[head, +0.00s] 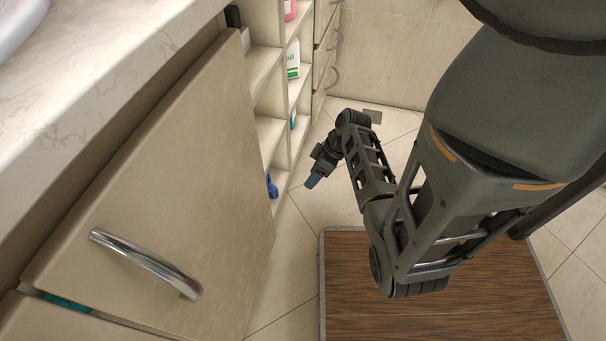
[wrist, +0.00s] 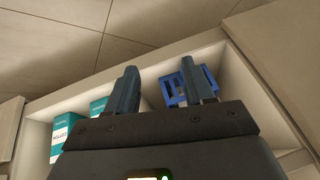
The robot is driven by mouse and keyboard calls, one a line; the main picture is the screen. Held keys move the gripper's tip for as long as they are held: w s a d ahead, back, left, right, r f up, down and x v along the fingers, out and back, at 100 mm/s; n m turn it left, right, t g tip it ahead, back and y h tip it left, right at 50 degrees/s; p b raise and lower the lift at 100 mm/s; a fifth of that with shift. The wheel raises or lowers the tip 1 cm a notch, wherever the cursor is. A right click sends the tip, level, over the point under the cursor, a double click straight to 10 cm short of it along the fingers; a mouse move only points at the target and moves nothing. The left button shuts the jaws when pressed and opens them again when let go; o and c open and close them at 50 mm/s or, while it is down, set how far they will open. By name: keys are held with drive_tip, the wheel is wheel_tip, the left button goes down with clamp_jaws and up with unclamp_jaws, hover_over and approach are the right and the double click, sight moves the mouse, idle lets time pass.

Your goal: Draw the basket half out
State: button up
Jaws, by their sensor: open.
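A blue basket (wrist: 171,92) with slots in its face sits in a shelf compartment in the wrist view, partly hidden behind my right finger. In the head view, a bit of blue that looks like the same basket (head: 271,186) shows at the mouth of a low compartment. In the head view, my gripper (head: 312,181) is low, in front of the open shelves, a short gap to the right of the basket.
Teal-and-white boxes (wrist: 64,133) stand in the compartment left of the basket. Bottles (head: 293,58) stand on upper shelves. A cabinet door (head: 165,190) with a metal handle (head: 145,262) is at left. A brown wood-grain panel (head: 440,295) lies below my arm. Tiled floor is clear near my gripper.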

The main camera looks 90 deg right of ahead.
drive_tip(key=w+b, duration=0.1)
drive_tip(key=w, duration=0.3)
drive_tip(key=w+a+f, duration=0.1)
drive_tip(key=w, duration=0.3)
drive_tip(key=w+f+b, duration=0.1)
drive_tip(key=w, duration=0.3)
drive_tip(key=shift+a+b, duration=0.3)
drive_tip(key=shift+a, duration=0.05)
drive_tip(key=shift+w+f, duration=0.3)
drive_tip(key=shift+f, duration=0.1)
clamp_jaws()
